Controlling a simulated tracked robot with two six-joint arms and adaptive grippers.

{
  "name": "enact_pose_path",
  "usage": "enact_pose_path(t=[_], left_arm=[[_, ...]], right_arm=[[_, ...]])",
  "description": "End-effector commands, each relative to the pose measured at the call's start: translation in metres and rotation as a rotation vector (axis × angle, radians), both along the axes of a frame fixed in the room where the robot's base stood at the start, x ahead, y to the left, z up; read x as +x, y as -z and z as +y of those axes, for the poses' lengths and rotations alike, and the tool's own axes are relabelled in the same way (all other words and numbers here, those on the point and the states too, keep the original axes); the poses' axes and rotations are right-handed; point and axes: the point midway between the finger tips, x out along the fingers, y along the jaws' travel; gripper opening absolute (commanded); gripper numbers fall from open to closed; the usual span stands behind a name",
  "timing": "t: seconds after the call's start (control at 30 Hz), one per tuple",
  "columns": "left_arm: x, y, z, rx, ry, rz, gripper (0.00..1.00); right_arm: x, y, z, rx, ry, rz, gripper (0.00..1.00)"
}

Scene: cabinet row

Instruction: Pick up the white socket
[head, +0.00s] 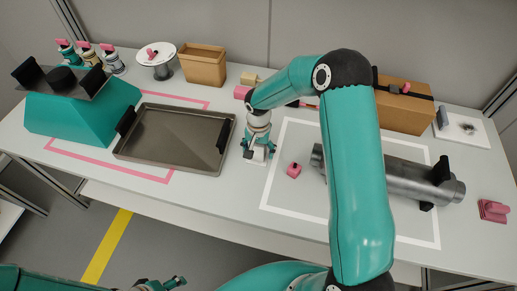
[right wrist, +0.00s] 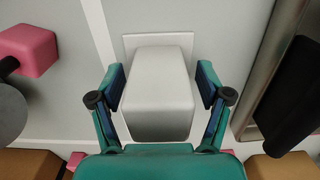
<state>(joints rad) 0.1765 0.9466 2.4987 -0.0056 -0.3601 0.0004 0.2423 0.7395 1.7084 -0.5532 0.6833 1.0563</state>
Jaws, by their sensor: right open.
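The white socket (right wrist: 157,90) is a plain white block standing upright in the right wrist view. My right gripper (right wrist: 160,97) is open, with one finger on each side of the block and small gaps showing between. In the head view my right gripper (head: 258,146) points down at the socket (head: 259,155), between the dark tray and the white-outlined area. The gripper partly hides the socket there. My left gripper (head: 174,284) shows only in part at the bottom edge of the head view, away from the table; its jaw state is unclear.
A dark tray (head: 172,140) with black handles lies left of the right gripper. A small pink block (head: 294,170) and a grey cylinder (head: 400,178) lie to its right. A cardboard box (head: 402,108) and a brown open bin (head: 204,66) stand behind.

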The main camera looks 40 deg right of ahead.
Motion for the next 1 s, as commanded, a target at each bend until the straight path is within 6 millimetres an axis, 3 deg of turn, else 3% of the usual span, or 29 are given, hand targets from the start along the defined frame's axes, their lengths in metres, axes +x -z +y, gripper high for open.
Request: enact_pose_path(t=[0.1, 0.5, 0.8, 1.0], left_arm=[[0.0, 0.0, 0.0, 0.0, 0.0, 0.0, 0.71], [0.0, 0.0, 0.0, 0.0, 0.0, 0.0, 0.71], [0.0, 0.0, 0.0, 0.0, 0.0, 0.0, 0.71], [0.0, 0.002, 0.0, 0.0, 0.0, 0.0, 0.71]], right_arm=[[0.0, 0.0, 0.0, 0.0, 0.0, 0.0, 0.75], [0.0, 0.0, 0.0, 0.0, 0.0, 0.0, 0.09], [0.0, -0.002, 0.0, -0.001, 0.0, -0.001, 0.09], [0.001, -0.013, 0.0, -0.002, 0.0, -0.002, 0.09]])
